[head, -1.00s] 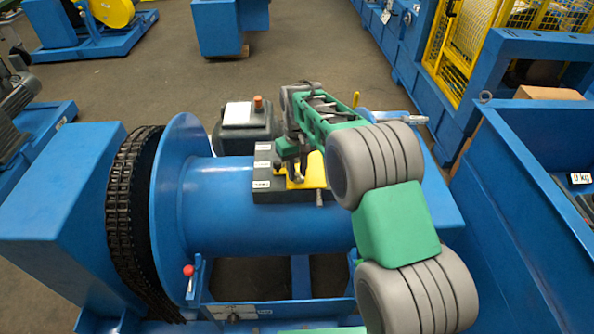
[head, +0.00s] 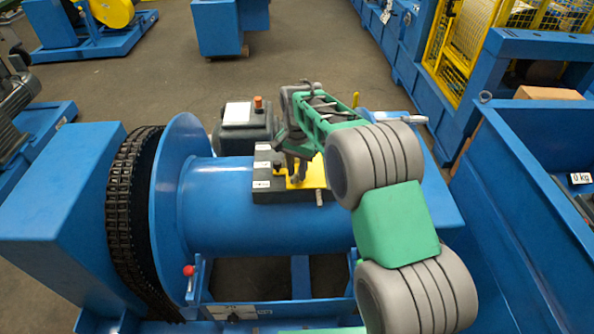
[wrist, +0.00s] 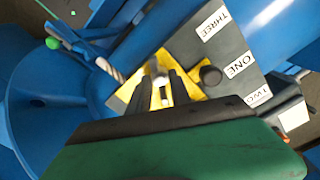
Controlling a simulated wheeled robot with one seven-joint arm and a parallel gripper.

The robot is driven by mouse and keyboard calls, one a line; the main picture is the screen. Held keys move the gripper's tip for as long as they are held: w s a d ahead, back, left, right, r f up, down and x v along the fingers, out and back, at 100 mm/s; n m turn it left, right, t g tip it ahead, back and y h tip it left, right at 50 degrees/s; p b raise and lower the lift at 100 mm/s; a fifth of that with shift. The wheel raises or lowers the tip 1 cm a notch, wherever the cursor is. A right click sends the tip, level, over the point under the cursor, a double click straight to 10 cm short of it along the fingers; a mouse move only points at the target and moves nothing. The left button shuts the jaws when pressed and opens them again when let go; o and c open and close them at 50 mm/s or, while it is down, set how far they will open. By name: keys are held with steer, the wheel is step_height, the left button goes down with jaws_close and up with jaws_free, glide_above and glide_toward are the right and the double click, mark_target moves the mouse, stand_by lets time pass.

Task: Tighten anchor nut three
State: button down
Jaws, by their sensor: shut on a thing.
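The anchor block is a dark block with a yellow plate (head: 311,174) on top of the blue drum (head: 222,205). In the wrist view its white labels read THREE (wrist: 213,23), ONE (wrist: 240,65) and TWO (wrist: 258,97). My gripper (head: 297,177) reaches down onto the yellow plate. A dark round knob-like part (wrist: 210,75) sits apart, beside label ONE. The area beside TWO is hidden by my gripper.
A twisted rope end (wrist: 110,70) sticks out close beside my fingers. A large drum flange with black chain (head: 130,210) stands at left. A grey box with an orange button (head: 258,103) is behind. A red-knobbed lever (head: 188,271) is in front.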

mark_target(297, 170)
steer(key=m, duration=0.6)
steer(key=shift+w+r, duration=0.15)
steer(key=shift+r, duration=0.05)
steer(key=m, duration=0.5)
steer(key=shift+m, duration=0.4)
stand_by(1.4)
steer(key=c, duration=1.5)
jaws_free()
steer(key=shift+f, duration=0.1)
step_height(297, 170, up, 8)
steer(key=shift+f+b, duration=0.1)
steer(key=shift+b, duration=0.25)
